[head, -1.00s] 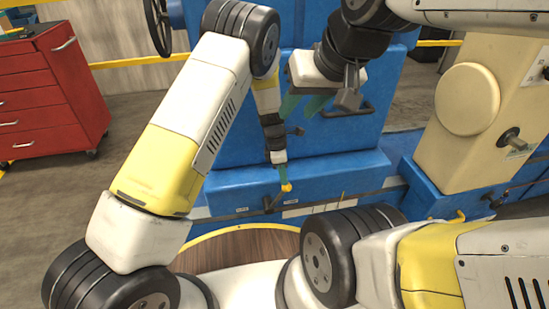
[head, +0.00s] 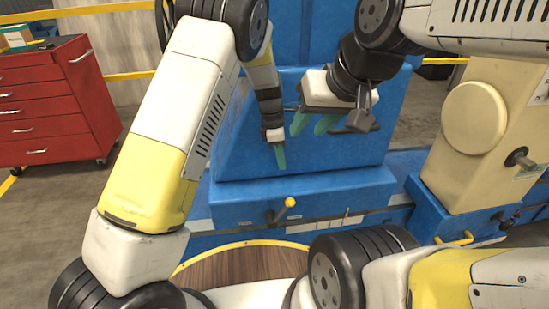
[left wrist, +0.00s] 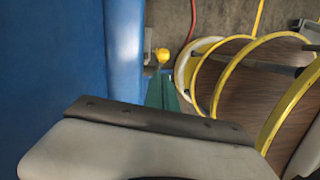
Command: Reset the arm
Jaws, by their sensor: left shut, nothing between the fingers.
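My left gripper (head: 281,165) has green fingers that are shut with nothing between them. It hangs in front of the blue stand (head: 235,205), a little above a lever with a yellow knob (head: 290,202), and apart from it. In the left wrist view, the green fingertips (left wrist: 162,88) show just below the yellow knob (left wrist: 162,55). My right gripper (head: 313,125) is higher and to the right, in front of the blue stand. Its two green fingers appear apart, with nothing visible between them.
A red drawer cabinet (head: 55,100) stands at the left. A cream machine body (head: 480,150) with a round cap stands at the right. A round wooden platform with a yellow rim (head: 240,265) is low in front. A red hose (left wrist: 193,35) lies on the floor.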

